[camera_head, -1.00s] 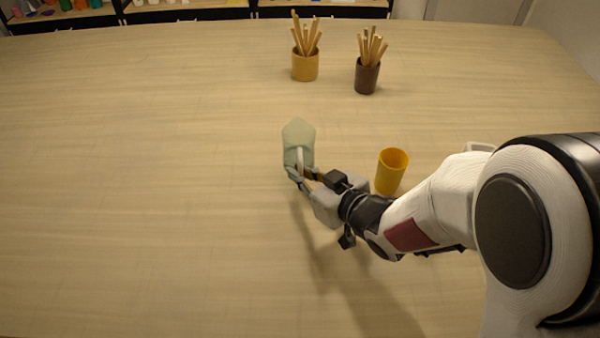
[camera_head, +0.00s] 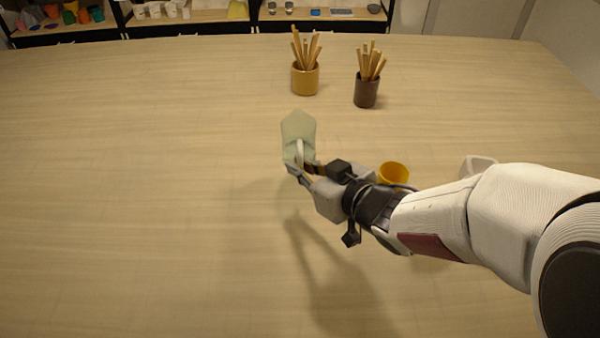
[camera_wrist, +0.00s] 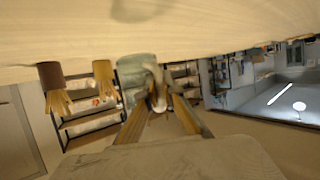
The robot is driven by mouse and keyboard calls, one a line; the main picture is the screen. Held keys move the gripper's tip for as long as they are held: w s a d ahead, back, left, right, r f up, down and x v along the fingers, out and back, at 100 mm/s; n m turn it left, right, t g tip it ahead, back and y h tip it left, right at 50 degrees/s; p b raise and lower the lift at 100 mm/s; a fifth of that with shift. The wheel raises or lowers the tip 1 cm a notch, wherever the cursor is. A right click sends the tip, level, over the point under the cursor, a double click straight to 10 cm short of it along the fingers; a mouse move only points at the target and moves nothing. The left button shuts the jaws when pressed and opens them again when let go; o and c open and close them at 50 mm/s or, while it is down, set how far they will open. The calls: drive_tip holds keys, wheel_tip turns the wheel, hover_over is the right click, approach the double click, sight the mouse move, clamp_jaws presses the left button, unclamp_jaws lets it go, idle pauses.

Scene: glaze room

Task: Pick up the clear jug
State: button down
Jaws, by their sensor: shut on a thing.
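The clear jug (camera_head: 298,128) is pale greenish and see-through, near the middle of the table in the head view. My gripper (camera_head: 302,172) is shut on its light-coloured handle, on the jug's near side. The shadow of jug and arm lies apart from them on the table, so the jug appears to be held above the surface. In the wrist view the jug (camera_wrist: 137,72) shows just beyond the fingers (camera_wrist: 160,112), with its handle between them. The jug's base is hard to make out in the head view.
A yellow cup (camera_head: 394,172) stands right of my gripper, partly hidden behind my arm. A tan pot (camera_head: 305,80) and a dark brown pot (camera_head: 366,92), both holding wooden sticks, stand farther back. The table's left side (camera_head: 120,180) is clear. Shelves (camera_head: 190,14) stand beyond the far edge.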

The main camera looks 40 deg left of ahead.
sight(301, 156)
drive_tip(key=shift+r, duration=1.5)
drive_tip(key=shift+r, duration=0.1)
